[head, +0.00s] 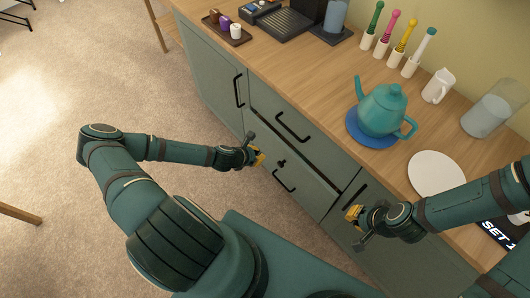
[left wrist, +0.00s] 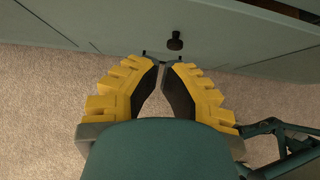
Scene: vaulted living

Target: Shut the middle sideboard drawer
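The green sideboard's middle drawer (head: 305,183) stands slightly out, with a dark gap along its top edge. Its front has a small black knob (head: 282,162) and a black bar handle (head: 284,181). In the left wrist view the drawer front (left wrist: 225,45) crosses the top, with the knob (left wrist: 175,41) just beyond my fingertips. My left gripper (head: 259,158) is just left of the knob in the head view. In the left wrist view its yellow fingertips (left wrist: 163,65) nearly meet, with nothing seen between them; contact cannot be told. My right gripper (head: 353,215) is by the sideboard's right part, its finger gap unclear.
Above is a closed-looking drawer with a black handle (head: 293,127). A cabinet door (head: 210,75) is at left. Carpet (head: 90,75) is clear at left.

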